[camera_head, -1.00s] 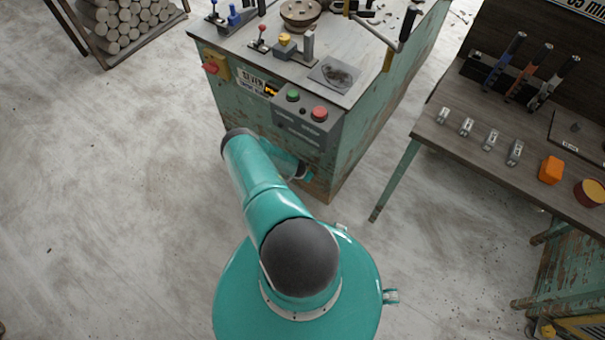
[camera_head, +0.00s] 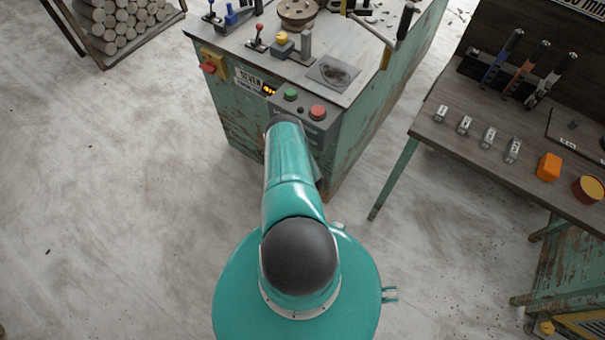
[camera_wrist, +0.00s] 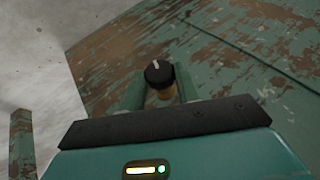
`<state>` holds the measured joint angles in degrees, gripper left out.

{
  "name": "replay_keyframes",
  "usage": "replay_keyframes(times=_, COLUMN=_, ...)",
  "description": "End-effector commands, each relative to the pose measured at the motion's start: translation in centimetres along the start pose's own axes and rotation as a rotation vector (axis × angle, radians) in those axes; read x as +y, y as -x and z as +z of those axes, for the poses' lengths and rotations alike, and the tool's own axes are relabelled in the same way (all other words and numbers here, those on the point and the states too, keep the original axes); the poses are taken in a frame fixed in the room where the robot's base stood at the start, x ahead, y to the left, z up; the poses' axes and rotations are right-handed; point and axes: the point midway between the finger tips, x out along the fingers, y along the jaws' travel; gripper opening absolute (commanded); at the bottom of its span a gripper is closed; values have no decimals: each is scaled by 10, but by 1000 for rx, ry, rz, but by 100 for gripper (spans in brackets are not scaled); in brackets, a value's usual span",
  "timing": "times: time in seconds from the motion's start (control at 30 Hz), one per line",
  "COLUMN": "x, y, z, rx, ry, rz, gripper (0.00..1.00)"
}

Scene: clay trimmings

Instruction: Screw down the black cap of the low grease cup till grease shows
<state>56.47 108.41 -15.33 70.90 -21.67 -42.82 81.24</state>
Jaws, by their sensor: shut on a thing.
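The black cap (camera_wrist: 159,72) of the low grease cup shows in the wrist view as a small round knob with a white line on top. The line points up and slightly left. Part of the brass-coloured cup body (camera_wrist: 166,93) shows below it. My gripper (camera_wrist: 159,78) has one teal finger on each side of the cap and is shut on it. The exact contact is hard to see. No grease can be made out. In the head view my own arm hides the cup and my gripper.
The worn green machine (camera_head: 235,125) stands ahead, with a green button (camera_head: 291,94) and a red button (camera_head: 317,112) on its grey panel. Bare floor (camera_head: 110,200) lies at the left.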

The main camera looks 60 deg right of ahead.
Motion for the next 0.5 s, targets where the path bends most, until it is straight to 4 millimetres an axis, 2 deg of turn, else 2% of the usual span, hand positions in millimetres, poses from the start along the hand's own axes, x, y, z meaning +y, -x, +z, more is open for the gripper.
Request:
replay_keyframes(times=0.33, x=-2, y=0, z=0, rx=-1, ry=0, rz=-6, gripper=9)
replay_keyframes(times=0.37, x=-2, y=0, z=0, rx=-1, ry=0, rz=-6, gripper=34)
replay_keyframes(times=0.47, x=-1, y=0, z=0, rx=-1, ry=0, rz=-6, gripper=53)
replay_keyframes(times=0.5, x=-1, y=0, z=0, rx=-1, ry=0, rz=-5, gripper=54)
